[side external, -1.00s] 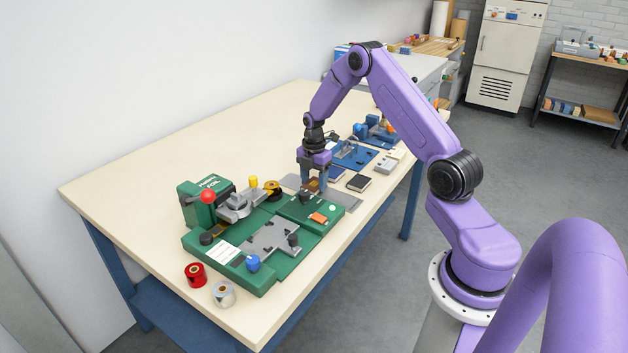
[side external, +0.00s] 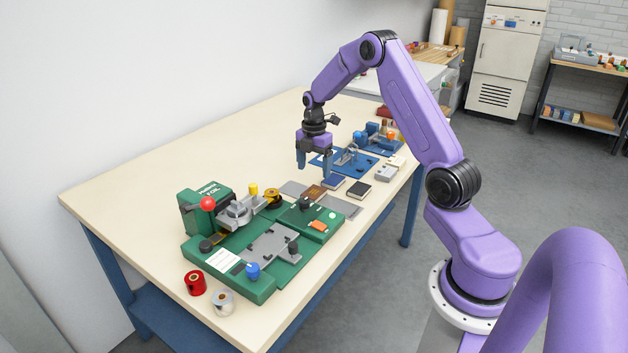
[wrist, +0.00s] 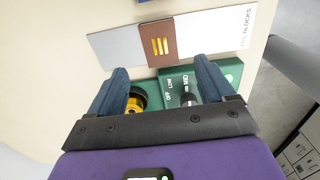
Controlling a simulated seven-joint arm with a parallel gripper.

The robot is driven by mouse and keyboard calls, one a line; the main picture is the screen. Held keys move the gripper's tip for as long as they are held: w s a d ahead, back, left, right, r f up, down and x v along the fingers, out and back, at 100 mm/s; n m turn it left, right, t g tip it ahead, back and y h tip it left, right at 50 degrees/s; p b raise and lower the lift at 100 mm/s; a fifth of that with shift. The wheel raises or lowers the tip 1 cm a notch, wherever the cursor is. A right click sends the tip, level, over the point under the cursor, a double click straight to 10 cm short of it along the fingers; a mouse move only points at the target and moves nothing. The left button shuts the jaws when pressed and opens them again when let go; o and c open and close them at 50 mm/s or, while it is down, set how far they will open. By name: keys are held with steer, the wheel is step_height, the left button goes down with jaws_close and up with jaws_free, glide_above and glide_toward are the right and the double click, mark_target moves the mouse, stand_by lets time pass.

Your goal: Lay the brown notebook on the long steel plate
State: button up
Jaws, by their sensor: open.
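The brown notebook (side external: 314,192) lies across the long steel plate (side external: 341,205), near its middle. In the wrist view the notebook (wrist: 157,47) shows gold marks on its cover, and the plate (wrist: 112,45) shows on both sides of it. My gripper (side external: 314,173) is open and empty, raised above and apart from the notebook. In the wrist view its two fingers (wrist: 160,66) stand wide apart with nothing between them.
A green machine base (side external: 215,252) stands close in front of the plate. A dark blue notebook (side external: 334,181) and a black notebook (side external: 359,190) lie near the plate. Blue fixtures (side external: 345,160) stand farther back. The wall side of the table is clear.

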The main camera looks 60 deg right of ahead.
steer(key=s+a+r+m, duration=0.1)
steer(key=s+a+r, duration=0.2)
steer(key=a, duration=0.4)
steer(key=s+a+r, duration=0.3)
steer(key=a+r, duration=0.1)
steer(key=a, duration=0.4)
steer(key=s+a+r+m, duration=0.1)
steer(key=s+a+r, duration=0.2)
steer(key=a, duration=0.4)
steer(key=s+a+m, duration=0.1)
steer(key=s+a, duration=0.2)
steer(key=s, duration=0.9)
steer(key=s+a+r+m, duration=0.1)
steer(key=s+a+m, duration=0.1)
steer(key=s, duration=1)
steer(key=shift+s+a+r, duration=0.15)
steer(key=shift+s+a, duration=0.2)
steer(key=shift+a, duration=0.55)
